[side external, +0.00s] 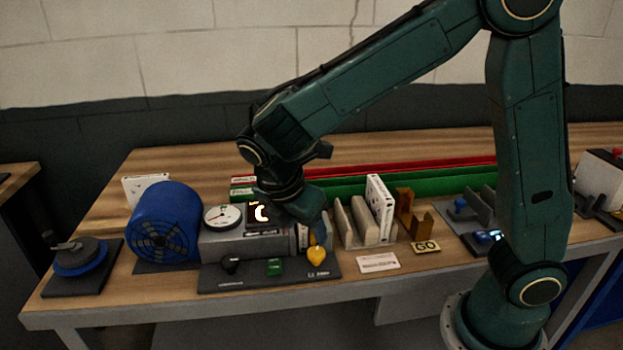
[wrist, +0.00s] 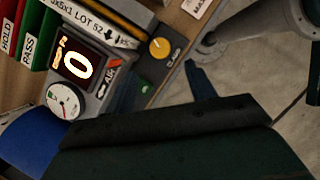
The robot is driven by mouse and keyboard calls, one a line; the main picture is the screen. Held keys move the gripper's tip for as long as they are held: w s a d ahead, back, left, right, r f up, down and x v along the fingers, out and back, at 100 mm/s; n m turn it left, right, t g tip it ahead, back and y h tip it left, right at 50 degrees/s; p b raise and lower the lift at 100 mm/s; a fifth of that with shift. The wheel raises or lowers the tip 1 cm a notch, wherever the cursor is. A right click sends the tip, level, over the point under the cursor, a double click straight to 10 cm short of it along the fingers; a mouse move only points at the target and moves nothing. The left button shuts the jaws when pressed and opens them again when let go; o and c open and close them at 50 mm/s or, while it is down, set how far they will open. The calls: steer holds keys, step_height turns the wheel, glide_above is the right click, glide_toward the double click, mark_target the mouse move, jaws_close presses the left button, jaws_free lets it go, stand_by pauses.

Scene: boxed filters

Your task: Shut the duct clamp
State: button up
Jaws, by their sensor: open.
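A yellow knob (side external: 316,255) sits at the right end of the dark control panel (side external: 215,283), with a small label that I cannot read surely. It also shows in the wrist view (wrist: 159,48). The grey duct (side external: 225,243) runs behind the panel, with a gauge and a lit display on top. I cannot make out a separate clamp part. My gripper (side external: 318,229) is open beside the right end of the duct, just above and behind the yellow knob. In the wrist view its fingers (wrist: 160,88) show below the knob, apart from it and empty.
A blue fan housing (side external: 165,222) is left of the duct. The panel also has a black knob and a green button (side external: 274,267). The display (wrist: 75,65) reads 0. Grey slots with a white box (side external: 380,205) stand right of my gripper. Red and green trays lie behind.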

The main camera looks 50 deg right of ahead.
mark_target(315, 252)
steer(key=x, duration=0.8)
steer(key=shift+d+f, duration=0.1)
steer(key=shift+f, duration=0.25)
steer(key=c, duration=1)
